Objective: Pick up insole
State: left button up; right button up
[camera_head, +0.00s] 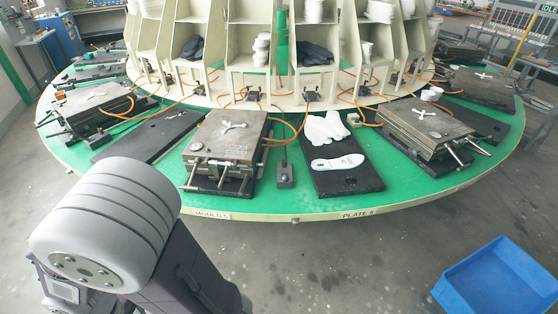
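A white insole (338,162) lies flat across the front part of a black plate (345,184) on the green carousel, by the label "PLATE 5". White gloves or similar white pieces (325,128) lie behind it on the same plate. The insole has small dark marks and is fully visible. A large grey link of my own arm fills the lower left. Neither of my grippers shows in this view.
Metal moulds (226,140) and (427,127) sit on the green carousel (285,203) on both sides of the plate. Orange hoses run behind them. Beige shelves stand at the centre. A blue bin (497,283) is on the floor at lower right.

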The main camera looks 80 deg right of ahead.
aim_at(350, 162)
jog(key=i+z, duration=0.15)
jog(key=z, duration=3.4)
jog(key=i+l+z, duration=0.3)
jog(key=i, duration=0.65)
jog(key=i+j+z, duration=0.1)
jog(key=i+z, duration=0.2)
jog(key=i, duration=0.65)
